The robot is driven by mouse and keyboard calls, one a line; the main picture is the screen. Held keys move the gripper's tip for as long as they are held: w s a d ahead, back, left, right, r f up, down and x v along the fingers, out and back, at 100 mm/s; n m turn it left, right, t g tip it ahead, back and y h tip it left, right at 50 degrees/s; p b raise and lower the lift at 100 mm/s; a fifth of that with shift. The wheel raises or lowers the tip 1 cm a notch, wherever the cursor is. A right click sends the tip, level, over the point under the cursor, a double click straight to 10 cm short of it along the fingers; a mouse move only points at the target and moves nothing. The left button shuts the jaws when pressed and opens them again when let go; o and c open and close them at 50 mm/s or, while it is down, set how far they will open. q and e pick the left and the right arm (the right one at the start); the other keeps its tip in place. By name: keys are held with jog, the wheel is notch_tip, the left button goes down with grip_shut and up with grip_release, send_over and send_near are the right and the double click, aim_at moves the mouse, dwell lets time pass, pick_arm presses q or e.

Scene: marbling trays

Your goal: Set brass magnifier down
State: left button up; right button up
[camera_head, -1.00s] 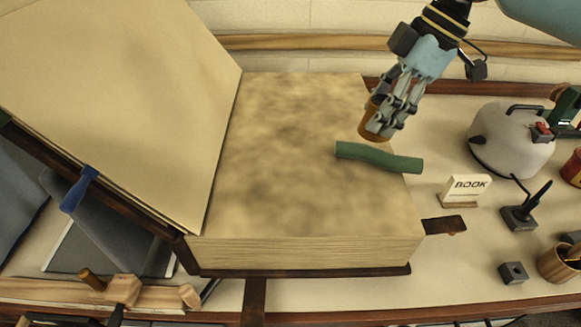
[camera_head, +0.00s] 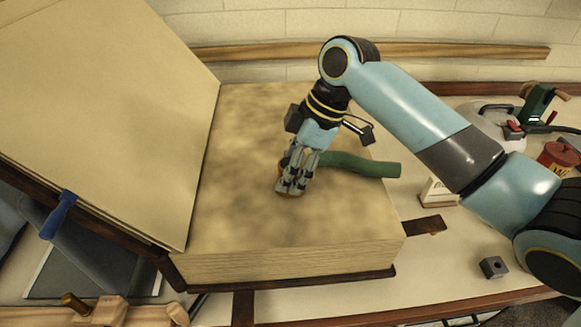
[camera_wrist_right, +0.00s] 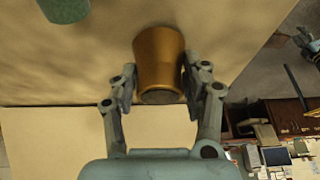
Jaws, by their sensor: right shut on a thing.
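The brass magnifier (camera_wrist_right: 158,60) is a short, flared brass cylinder, seen between the fingers in the right wrist view. My right gripper (camera_head: 290,184) is shut on it, over the right page of the large open book (camera_head: 245,215). My left gripper is not in view.
A green roll (camera_head: 365,166) lies across the page's right side, close behind the gripper; its end shows in the right wrist view (camera_wrist_right: 64,8). The raised left pages (camera_head: 100,110) slope up at left. The page's front and left parts are clear. A small dark block (camera_head: 494,267) sits at right.

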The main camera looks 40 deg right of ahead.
jog(key=shift+f, duration=0.2)
jog(key=o, duration=1.2)
jog(key=shift+f, duration=0.1)
jog(key=v, duration=1.2)
jog(key=shift+s+b, duration=0.1)
jog(key=shift+b, duration=0.3)
